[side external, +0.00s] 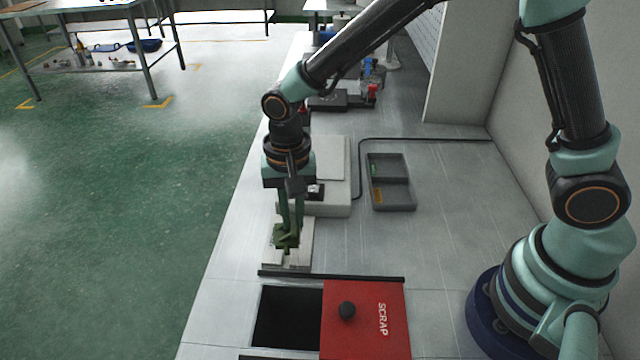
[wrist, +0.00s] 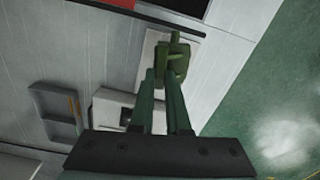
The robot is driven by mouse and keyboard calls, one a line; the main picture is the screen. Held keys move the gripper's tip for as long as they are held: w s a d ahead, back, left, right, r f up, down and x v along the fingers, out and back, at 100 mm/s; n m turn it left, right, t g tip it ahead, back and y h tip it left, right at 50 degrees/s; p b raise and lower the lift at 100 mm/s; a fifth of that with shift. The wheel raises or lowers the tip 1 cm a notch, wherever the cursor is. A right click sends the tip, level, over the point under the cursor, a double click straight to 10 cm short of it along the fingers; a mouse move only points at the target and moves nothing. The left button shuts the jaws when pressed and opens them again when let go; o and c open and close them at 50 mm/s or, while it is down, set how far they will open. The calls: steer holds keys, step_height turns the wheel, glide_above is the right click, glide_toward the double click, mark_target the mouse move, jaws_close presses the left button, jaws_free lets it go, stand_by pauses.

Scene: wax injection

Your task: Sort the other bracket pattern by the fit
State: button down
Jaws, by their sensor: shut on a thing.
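My gripper (side external: 289,226) is shut on a green bracket pattern (side external: 284,240) and points straight down. The bracket is at the pale fit block (side external: 299,257), over its top; I cannot tell whether it is seated in it or just above it. In the wrist view the green bracket (wrist: 174,62) sits between the fingertips, with an upright end pointing away, and the pale block (wrist: 148,48) shows beside it. A grey two-compartment tray (side external: 411,190) stands to the right, with a small green patch in the far compartment and an orange one in the near compartment.
The scrap bin's red lid (side external: 363,320) with a black knob lies beside its open dark hole (side external: 287,317), close in front of the block. A pale boxy device (side external: 335,205) with a dark display stands just behind. Bench is clear right of the tray.

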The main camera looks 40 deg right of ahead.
steer(key=s+a+n, duration=0.6)
steer(key=s+n, duration=0.1)
steer(key=s, duration=0.1)
steer(key=shift+s+f, duration=0.2)
steer(key=shift+f, duration=2.95)
steer(key=c, duration=0.8)
jaws_free()
step_height(320, 180, up, 12)
steer(key=shift+r, duration=0.1)
